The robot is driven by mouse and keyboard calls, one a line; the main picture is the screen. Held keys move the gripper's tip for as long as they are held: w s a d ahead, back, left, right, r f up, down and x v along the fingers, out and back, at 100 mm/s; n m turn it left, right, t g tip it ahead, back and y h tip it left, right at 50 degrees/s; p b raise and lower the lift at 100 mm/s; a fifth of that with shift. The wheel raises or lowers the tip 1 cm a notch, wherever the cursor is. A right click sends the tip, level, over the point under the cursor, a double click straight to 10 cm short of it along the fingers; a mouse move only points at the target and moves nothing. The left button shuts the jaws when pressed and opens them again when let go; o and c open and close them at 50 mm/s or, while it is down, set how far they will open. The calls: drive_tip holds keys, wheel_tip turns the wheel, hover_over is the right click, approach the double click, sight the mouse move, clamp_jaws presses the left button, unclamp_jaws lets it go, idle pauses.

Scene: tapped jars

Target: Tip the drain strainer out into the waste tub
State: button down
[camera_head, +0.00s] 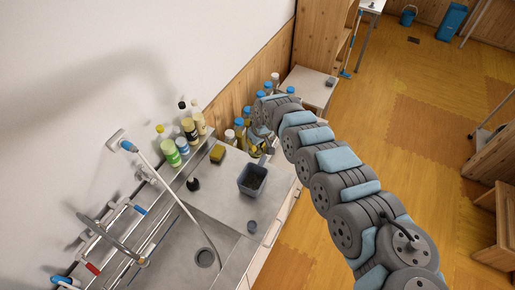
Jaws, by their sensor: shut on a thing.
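The waste tub (243,187) appears to be the square dark grey tub on the steel counter beside the sink, with dark matter inside. My gripper (262,146) is just behind the tub, low over the counter, among the bottles there. It is shut on a small grey thing, which seems to be the drain strainer; fingers and arm hide most of it, so its tilt and contents cannot be told. The sink drain (205,257) shows as a dark round opening at the bottom of the picture.
A small grey round piece (252,227) lies near the counter's front edge. The counter between sink and tub is mostly clear.

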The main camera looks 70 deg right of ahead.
drive_tip(key=shift+w+d+r+g+y+b, duration=0.15)
drive_tip(key=shift+w+r+g+y+b, duration=0.2)
drive_tip(key=shift+r, duration=0.25)
drive_tip(key=shift+d+r+g, duration=0.1)
drive_tip(key=shift+r+g, duration=0.05)
drive_tip(key=shift+g, duration=0.2)
drive_tip(key=shift+w+r+b, duration=0.1)
drive_tip(key=shift+r+b, duration=0.1)
drive_tip(key=shift+b, duration=0.15)
drive_tip(key=shift+w+r+y, duration=0.1)
drive_tip(key=shift+r+y, duration=0.15)
drive_tip(key=shift+r, duration=0.1)
